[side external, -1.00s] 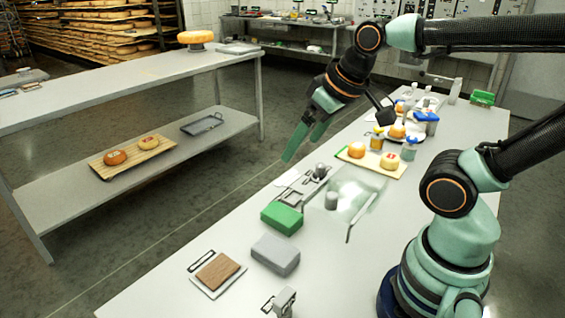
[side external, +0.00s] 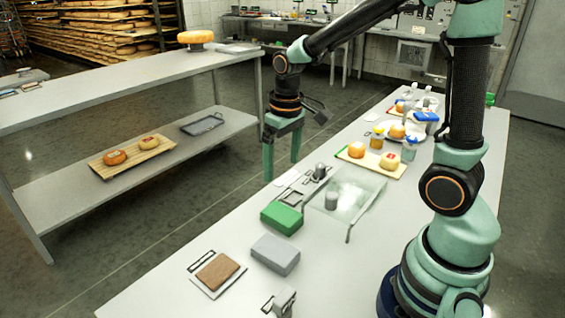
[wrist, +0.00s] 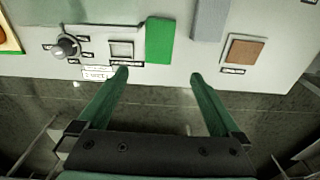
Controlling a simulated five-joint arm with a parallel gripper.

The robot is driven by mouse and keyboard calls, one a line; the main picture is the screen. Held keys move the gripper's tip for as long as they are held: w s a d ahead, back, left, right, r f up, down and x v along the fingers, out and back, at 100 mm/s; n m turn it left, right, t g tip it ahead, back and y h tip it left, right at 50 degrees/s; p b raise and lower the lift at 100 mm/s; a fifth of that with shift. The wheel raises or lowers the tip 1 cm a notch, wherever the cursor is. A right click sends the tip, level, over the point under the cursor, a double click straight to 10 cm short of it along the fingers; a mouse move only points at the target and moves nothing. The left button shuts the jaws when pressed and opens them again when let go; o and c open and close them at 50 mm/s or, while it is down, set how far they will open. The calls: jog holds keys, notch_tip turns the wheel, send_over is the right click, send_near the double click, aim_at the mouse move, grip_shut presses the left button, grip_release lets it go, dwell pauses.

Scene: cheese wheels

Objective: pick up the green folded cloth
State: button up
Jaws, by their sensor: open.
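The green folded cloth (side external: 282,217) lies flat on the near table, close to its left edge, as a small block. It also shows in the wrist view (wrist: 160,40), ahead of the fingertips and roughly centred between them. My gripper (side external: 282,166) is open and empty, pointing down. It hangs in the air above and behind the cloth in the side view, apart from it. In the wrist view my gripper (wrist: 158,76) has both fingers spread, with the table edge and floor beneath them.
A grey folded block (side external: 275,254) lies beside the cloth. A brown square on a white base (side external: 217,272) is nearer the camera. A clear stand (side external: 352,193) is right of the cloth. A board with cheeses (side external: 370,162) is farther back.

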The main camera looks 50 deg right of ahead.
aim_at(280, 212)
jog(key=shift+g, duration=0.4)
jog(key=f, duration=1.5)
jog(key=shift+w+d, duration=0.15)
jog(key=shift+w, duration=0.25)
jog(key=c, duration=1.2)
jog(key=shift+c, duration=0.2)
jog(key=shift+r, duration=0.1)
notch_tip(280, 212, up, 20)
